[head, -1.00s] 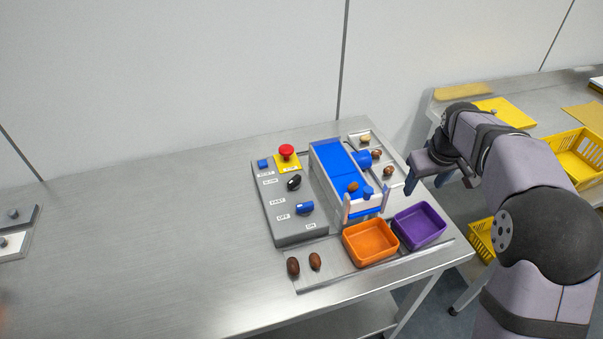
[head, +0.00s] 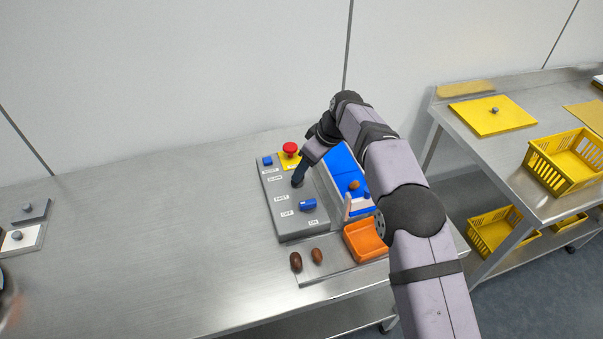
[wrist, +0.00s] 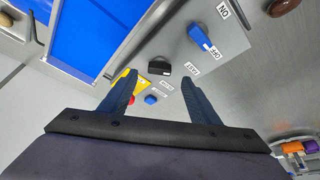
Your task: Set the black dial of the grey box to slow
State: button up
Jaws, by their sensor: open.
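The grey box (head: 291,218) stands on the steel table, with SLOW and FAST labels on its top. Its black dial (wrist: 159,68) shows in the wrist view as a small dark bar; which label it points to I cannot tell. My gripper (head: 299,180) is open and reaches down over the box in the head view, mostly hiding the dial there. In the wrist view the dial appears between the two fingertips of my gripper (wrist: 160,75), and I see no contact.
A blue switch (head: 308,204) with OFF and ON labels, a red stop button (head: 290,148) and a small blue button (head: 267,161) sit on the same box. A blue conveyor (head: 343,171) and orange bin (head: 365,240) stand to its right.

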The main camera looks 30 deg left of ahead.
aim_at(301, 184)
jog(key=shift+p+x, duration=1.2)
jog(key=shift+x, duration=1.75)
jog(key=c, duration=1.1)
